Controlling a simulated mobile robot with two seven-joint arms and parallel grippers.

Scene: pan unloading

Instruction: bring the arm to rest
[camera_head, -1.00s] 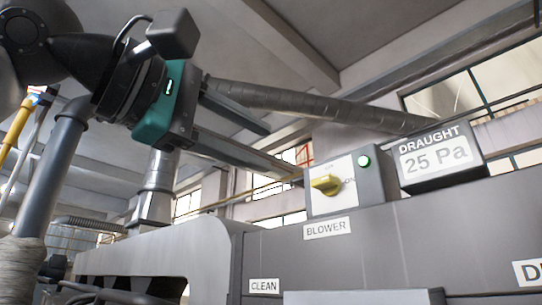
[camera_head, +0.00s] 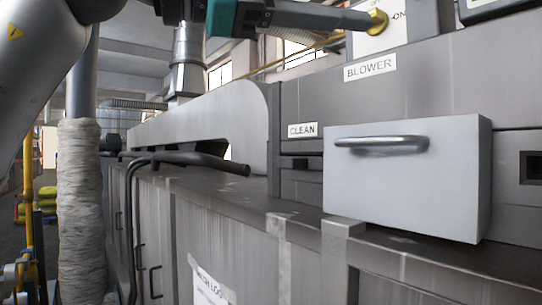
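My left arm (camera_head: 40,80) comes in from the left. Its gripper (camera_head: 320,15), with a teal housing, is at the top edge, and one dark finger reaches right. The rest of the gripper is cut off by the frame, so its opening cannot be told. The fingertip shows close to the yellow knob (camera_head: 377,20) on the blower switch box (camera_head: 395,40); whether they touch cannot be told. Nothing is seen held in the visible part. My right gripper is not in view.
A light grey drawer (camera_head: 400,185) with a bar handle sticks out from the dark machine (camera_head: 310,100), below the BLOWER and CLEAN labels. A dark ledge (camera_head: 240,200) and a curved black rail (camera_head: 190,158) run along the front. A wrapped pipe (camera_head: 82,210) stands at left.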

